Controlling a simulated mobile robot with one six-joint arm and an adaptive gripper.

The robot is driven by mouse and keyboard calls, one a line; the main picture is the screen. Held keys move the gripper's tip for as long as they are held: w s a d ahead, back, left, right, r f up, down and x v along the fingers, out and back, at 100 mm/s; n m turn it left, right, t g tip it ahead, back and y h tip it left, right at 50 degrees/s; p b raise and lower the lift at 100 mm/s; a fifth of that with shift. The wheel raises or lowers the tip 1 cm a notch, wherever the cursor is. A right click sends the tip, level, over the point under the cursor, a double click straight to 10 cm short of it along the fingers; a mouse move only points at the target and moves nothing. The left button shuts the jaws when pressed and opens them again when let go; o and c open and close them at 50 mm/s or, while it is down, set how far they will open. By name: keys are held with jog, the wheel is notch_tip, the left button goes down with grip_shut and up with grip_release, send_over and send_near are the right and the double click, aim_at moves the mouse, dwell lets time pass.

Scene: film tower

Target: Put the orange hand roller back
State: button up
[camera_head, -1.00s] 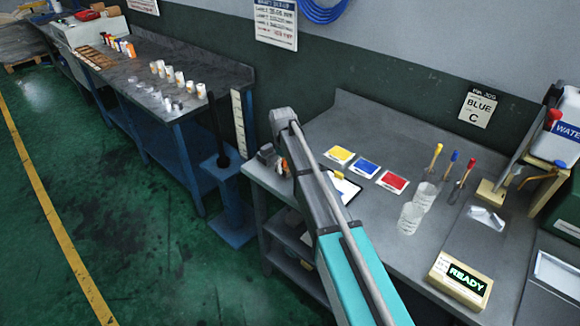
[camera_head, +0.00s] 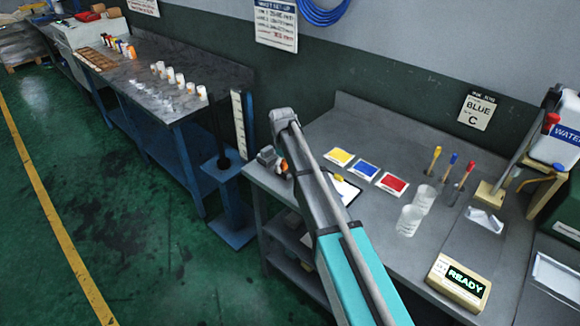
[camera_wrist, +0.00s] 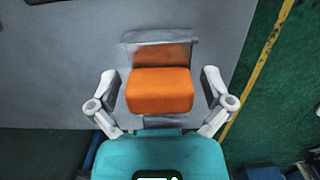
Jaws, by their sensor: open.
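The orange hand roller shows as an orange block (camera_wrist: 160,90) in the wrist view, with a grey piece directly behind it. My gripper (camera_wrist: 161,82) is open, with one pale finger on each side of the orange block and a visible gap at each side. In the head view, a small orange patch (camera_head: 284,166) shows at the left edge of the grey worktable (camera_head: 375,125), beside a small grey object (camera_head: 267,155). My arm hides part of that spot, and the gripper cannot be made out there.
Yellow, blue and red cards (camera_head: 365,170) lie on the worktable, with two clear cups (camera_head: 409,220), upright colored-handled tools and a READY box (camera_head: 459,281) farther right. A blue bench (camera_head: 180,140) with several bottles stands left. Green floor is open at far left.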

jog(key=shift+w+a+r+p, duration=0.1)
jog(key=shift+a+r+p, duration=0.05)
jog(key=shift+r+p, duration=1.65)
jog(key=shift+w+a+r+p, duration=0.1)
jog(key=shift+a+r+p, duration=0.05)
jog(key=shift+r+p, duration=1.7)
jog(key=shift+w+a+r+p, duration=0.1)
jog(key=shift+a+r+p, duration=0.05)
jog(key=shift+r+p, duration=1.65)
jog(key=shift+r, duration=0.1)
jog(key=shift+s+d, duration=0.15)
jog(key=shift+d, duration=0.1)
jog(key=s+d+m, duration=1)
jog(key=s+d, duration=1.4)
jog(key=s, duration=0.2)
jog(key=shift+d+t+y, duration=0.15)
jog(key=shift+t+y, duration=0.15)
jog(key=shift+y, duration=0.1)
